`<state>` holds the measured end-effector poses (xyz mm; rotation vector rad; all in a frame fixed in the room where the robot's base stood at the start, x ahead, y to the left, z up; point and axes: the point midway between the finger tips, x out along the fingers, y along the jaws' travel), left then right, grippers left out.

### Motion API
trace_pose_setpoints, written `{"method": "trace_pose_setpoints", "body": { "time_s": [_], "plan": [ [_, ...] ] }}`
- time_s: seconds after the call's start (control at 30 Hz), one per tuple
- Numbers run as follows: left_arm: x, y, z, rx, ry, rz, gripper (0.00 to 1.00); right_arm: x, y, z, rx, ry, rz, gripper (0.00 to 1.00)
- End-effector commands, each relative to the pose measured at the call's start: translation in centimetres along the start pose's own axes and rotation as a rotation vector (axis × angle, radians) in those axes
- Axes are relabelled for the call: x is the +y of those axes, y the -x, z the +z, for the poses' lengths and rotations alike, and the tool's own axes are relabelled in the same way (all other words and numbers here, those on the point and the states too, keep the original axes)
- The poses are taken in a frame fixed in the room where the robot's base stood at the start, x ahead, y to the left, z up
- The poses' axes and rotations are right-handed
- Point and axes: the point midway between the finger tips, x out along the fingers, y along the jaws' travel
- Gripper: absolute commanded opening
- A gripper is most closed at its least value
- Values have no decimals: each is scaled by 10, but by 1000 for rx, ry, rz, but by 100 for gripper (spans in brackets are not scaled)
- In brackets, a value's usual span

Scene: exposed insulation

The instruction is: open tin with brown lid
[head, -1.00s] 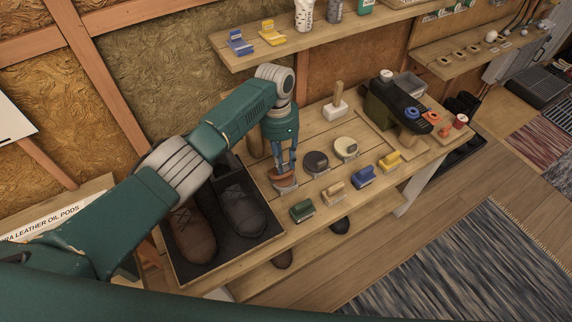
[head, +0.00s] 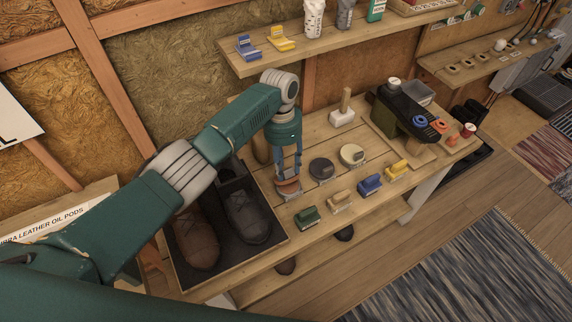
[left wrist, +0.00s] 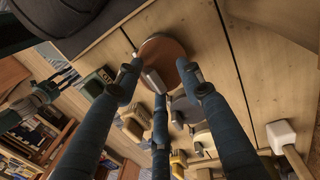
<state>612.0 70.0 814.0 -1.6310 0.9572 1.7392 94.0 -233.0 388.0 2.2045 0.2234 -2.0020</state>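The tin with the brown lid (head: 288,185) stands on the wooden bench just right of the shoe tray. My left gripper (head: 288,177) points down at it, its fingers spread about the lid's width. In the left wrist view the fingertips (left wrist: 160,70) are around the edge of the brown lid (left wrist: 163,50). Whether they press on it does not show. Below the lid is another brownish rim, so I cannot tell if the lid sits fully on the tin. My right gripper is not clearly seen in the head view; an arm part shows at the left of the wrist view.
A black-lidded tin (head: 321,168) and a cream-lidded tin (head: 352,154) stand to the right. Several brushes, including a green one (head: 307,217) and a blue one (head: 369,184), line the front edge. The shoe tray (head: 279,243) is close on the left. A shelf (head: 345,48) hangs above.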

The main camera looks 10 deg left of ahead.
Motion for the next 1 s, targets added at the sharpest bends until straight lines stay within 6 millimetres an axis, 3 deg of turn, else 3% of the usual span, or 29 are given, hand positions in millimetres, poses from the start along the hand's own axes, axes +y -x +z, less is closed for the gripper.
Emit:
{"method": "trace_pose_setpoints", "body": {
  "time_s": [0.17,0.4,0.6,0.77,1.0],
  "plan": [
    [0,20,-1,3,-2,0,38,1,0,2,-4,0,1,40],
    [-4,72,-1,4,1,-1,38,1,0,3,-4,0,1,40],
    [-5,104,0,1,2,0,38,1,0,3,-5,-1,1,40],
    [-6,116,1,1,3,1,38,1,0,3,-5,-1,1,40],
    [-5,118,1,0,3,2,38,1,0,3,-5,0,1,40]
  ]
}}
